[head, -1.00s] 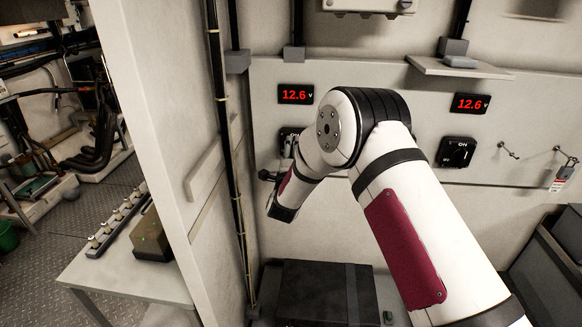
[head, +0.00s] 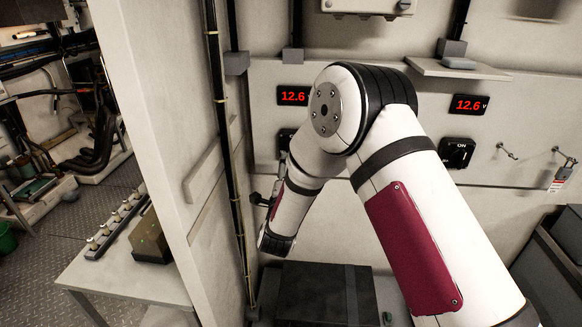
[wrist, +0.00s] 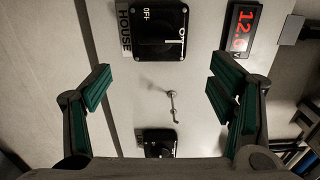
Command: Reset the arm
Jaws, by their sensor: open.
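My arm fills the middle of the head view, bent at the elbow. Its forearm slopes down to the left. My gripper (wrist: 162,88) shows in the wrist view with its two green-padded fingers wide apart and nothing between them. In the head view only a small dark part of it (head: 259,199) shows past my forearm. The wrist view faces the panel, with a rotary switch (wrist: 160,30) labelled HOUSE, a red display (wrist: 240,28) and a small hook (wrist: 173,106) beyond the fingers. The fingers appear apart from the panel.
In the head view, a right-hand switch (head: 457,153) and hooks (head: 508,151) are on the wall panel. A black case (head: 312,290) stands below my arm. A pale partition (head: 150,110) and a bench (head: 130,277) lie to the left. A wall shelf (head: 459,69) juts out at upper right.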

